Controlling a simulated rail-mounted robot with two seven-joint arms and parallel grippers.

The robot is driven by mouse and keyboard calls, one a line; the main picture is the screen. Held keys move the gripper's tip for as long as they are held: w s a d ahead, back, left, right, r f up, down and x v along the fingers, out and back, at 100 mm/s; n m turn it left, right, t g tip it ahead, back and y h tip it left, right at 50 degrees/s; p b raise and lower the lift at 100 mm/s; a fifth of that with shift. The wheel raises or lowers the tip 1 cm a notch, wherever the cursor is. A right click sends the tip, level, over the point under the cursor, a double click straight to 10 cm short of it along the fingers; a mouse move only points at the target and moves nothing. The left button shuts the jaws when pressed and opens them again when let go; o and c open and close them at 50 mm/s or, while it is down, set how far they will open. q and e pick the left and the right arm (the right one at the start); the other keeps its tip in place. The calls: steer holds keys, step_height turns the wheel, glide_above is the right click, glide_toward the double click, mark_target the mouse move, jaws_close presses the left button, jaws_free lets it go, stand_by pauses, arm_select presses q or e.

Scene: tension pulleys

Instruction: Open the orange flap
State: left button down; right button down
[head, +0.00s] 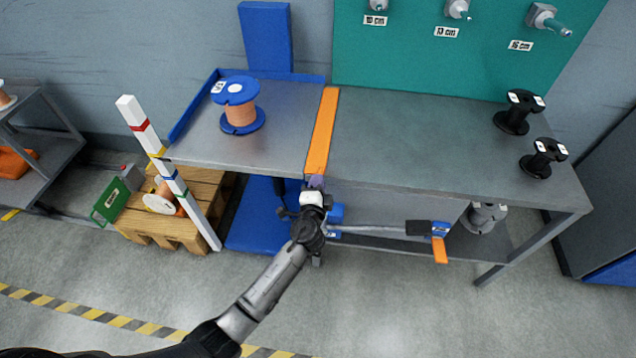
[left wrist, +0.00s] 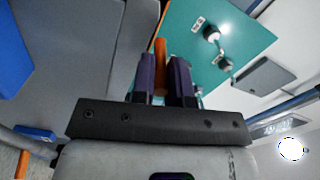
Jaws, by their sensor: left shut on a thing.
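The orange flap (head: 322,130) is a long narrow strip across the grey workbench, between the blue-edged left part and the wide right part. My left gripper (head: 315,184) is at its near end, by the bench's front edge. In the left wrist view, the purple fingers (left wrist: 161,78) are shut on the orange flap (left wrist: 160,52), which shows between them. Whether the flap is tilted up is hard to tell. My right gripper is not in view.
A blue spool with copper wire (head: 240,108) stands on the left part of the grey workbench (head: 420,140). Two black spools (head: 518,112) stand at right. A striped post (head: 165,170) and wooden pallet (head: 165,215) are at left. A grey bar (head: 375,230) sticks out below the bench front.

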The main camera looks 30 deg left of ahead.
arm_select(q)
steer(key=c, duration=1.1)
jaws_free()
steer(key=shift+s+d, duration=0.25)
steer(key=shift+s, duration=0.25)
steer(key=p+v, duration=0.1)
steer(key=v, duration=1.1)
steer(key=shift+s+d+p, duration=0.2)
steer(key=shift+s+p, duration=0.1)
steer(key=shift+p, duration=0.1)
